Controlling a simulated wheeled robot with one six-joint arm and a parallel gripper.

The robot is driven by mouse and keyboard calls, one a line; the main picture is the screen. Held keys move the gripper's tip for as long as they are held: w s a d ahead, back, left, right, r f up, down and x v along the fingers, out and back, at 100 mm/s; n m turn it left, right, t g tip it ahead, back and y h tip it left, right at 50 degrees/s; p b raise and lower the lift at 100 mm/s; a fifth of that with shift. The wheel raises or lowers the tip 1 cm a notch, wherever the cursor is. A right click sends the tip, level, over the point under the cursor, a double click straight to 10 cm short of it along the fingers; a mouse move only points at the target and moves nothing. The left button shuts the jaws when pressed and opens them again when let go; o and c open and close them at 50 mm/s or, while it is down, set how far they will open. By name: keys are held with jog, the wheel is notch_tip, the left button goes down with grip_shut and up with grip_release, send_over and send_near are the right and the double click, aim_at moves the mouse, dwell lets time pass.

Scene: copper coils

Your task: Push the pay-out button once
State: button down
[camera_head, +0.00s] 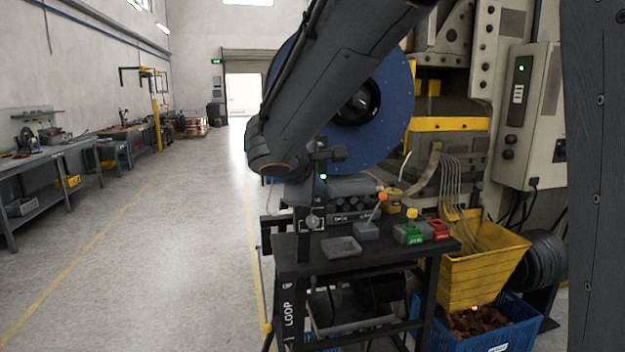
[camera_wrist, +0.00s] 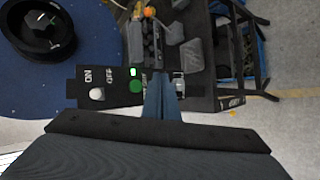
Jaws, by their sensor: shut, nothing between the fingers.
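In the wrist view a black panel (camera_wrist: 107,88) carries a pale switch knob (camera_wrist: 97,94) with ON and OFF lettering, a round green button (camera_wrist: 136,86) and a small green lamp (camera_wrist: 133,72). No pay-out label is readable, so I cannot tell for sure which control is the pay-out button. My gripper (camera_wrist: 160,82) is shut and empty, its fingertips just right of the green button in the picture. I cannot tell whether they touch the panel. In the head view a green light (camera_head: 323,176) shows below my arm; my fingertips cannot be made out there.
A blue reel (camera_head: 392,110) stands behind my arm. A black stand (camera_head: 300,262) holds a green control box (camera_head: 411,238), a red one (camera_head: 438,230) and an orange-tipped lever (camera_head: 382,197). A yellow hopper (camera_head: 480,268) is at the right. The left floor is clear.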

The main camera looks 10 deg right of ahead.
jog(key=w, duration=0.5)
jog(key=shift+w, duration=0.2)
dwell(2.0)
jog(key=shift+w+b, duration=0.3)
jog(key=shift+b, duration=0.1)
jog(key=shift+w, duration=0.45)
dwell(0.6)
jog(key=shift+s, duration=0.15)
jog(key=shift+s+b, duration=0.5)
jog(key=shift+s, duration=0.25)
jog(key=shift+s+b, duration=0.5)
jog(key=shift+s, duration=2.05)
